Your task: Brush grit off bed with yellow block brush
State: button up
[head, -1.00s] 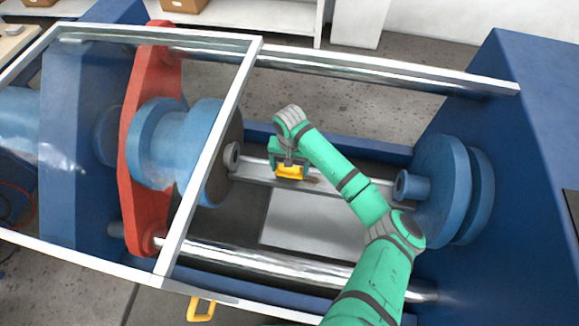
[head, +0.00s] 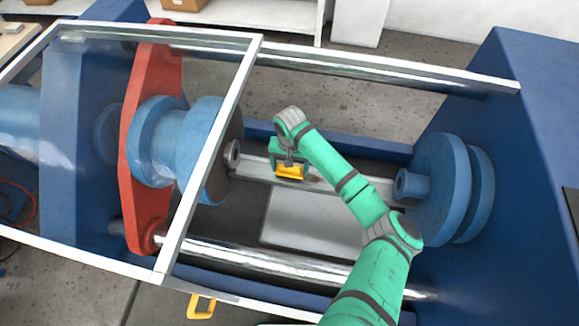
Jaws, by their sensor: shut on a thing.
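The yellow block brush (head: 290,172) is held in my gripper (head: 289,162), over the long pale bed (head: 350,184) between the two blue flanges. My gripper is shut on it. I cannot tell whether the brush touches the bed. A small brown patch, perhaps grit (head: 313,180), shows on the bed just right of the brush. My green arm reaches in from the lower right and hides part of the bed.
A clear framed guard (head: 211,160) covers the left side, over the red plate (head: 137,150) and blue cylinder. Chrome bars (head: 385,70) run along the back and front. A blue flange (head: 440,190) stands right. A pale tray (head: 310,220) lies below the bed.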

aim_at(299, 167)
jog(key=shift+d, duration=0.1)
jog(key=shift+s+d, duration=0.5)
jog(key=shift+d, duration=1.95)
jog(key=shift+s+d, duration=0.45)
jog(key=shift+d, duration=1.95)
jog(key=shift+s+d, duration=0.5)
jog(key=shift+d, duration=1.95)
jog(key=shift+a, duration=0.1)
jog(key=shift+w+a, duration=0.4)
jog(key=shift+a, duration=1.5)
jog(key=shift+w+a, duration=0.45)
jog(key=shift+a, duration=1.5)
jog(key=shift+w+a, duration=0.4)
jog(key=shift+a, duration=1.5)
jog(key=shift+w+a, duration=0.2)
jog(key=shift+a, duration=1.35)
jog(key=shift+s+d, duration=0.5)
jog(key=shift+d, duration=1.95)
jog(key=shift+s+d, duration=0.45)
jog(key=shift+d, duration=2)
jog(key=shift+s+d, duration=0.5)
jog(key=shift+d, duration=1.95)
